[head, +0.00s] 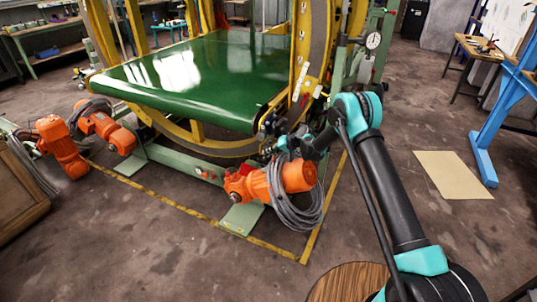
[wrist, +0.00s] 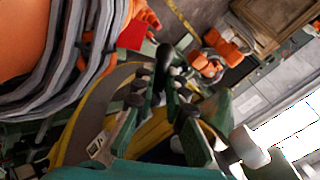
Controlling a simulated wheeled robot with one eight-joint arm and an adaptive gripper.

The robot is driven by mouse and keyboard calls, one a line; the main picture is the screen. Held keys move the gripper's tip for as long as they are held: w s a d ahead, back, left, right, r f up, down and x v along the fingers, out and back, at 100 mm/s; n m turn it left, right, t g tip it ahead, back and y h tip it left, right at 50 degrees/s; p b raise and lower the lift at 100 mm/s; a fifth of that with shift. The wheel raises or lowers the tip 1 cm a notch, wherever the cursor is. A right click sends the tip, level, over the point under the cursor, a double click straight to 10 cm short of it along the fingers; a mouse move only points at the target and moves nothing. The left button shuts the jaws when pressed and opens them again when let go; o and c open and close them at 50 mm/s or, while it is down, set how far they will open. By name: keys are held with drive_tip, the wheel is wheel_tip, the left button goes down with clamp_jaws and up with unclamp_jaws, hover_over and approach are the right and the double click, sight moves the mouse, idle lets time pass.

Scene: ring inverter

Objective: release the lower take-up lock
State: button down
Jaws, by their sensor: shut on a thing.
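My gripper (head: 284,146) is at the lower right corner of the ring frame, just behind the orange motor with coiled cable. In the wrist view my gripper (wrist: 160,95) has its two dark fingers shut on a slim black handle with a rounded end (wrist: 164,55). The handle appears to belong to the lower take-up lock. Its base and the lock's mechanism are hidden by the fingers and the machine parts. In the head view the lock is too small and covered to make out.
The orange motor (head: 290,176) and its grey cable coil (head: 308,210) sit close to my gripper. The yellow ring (head: 312,50) and green belt (head: 190,75) rise behind. A wooden round top (head: 345,284) stands at the front.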

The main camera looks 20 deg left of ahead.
drive_tip(key=shift+w, duration=0.1)
idle(0.3)
drive_tip(key=c, duration=1.6)
unclamp_jaws()
drive_tip(key=shift+o, duration=0.2)
drive_tip(key=v, duration=1.2)
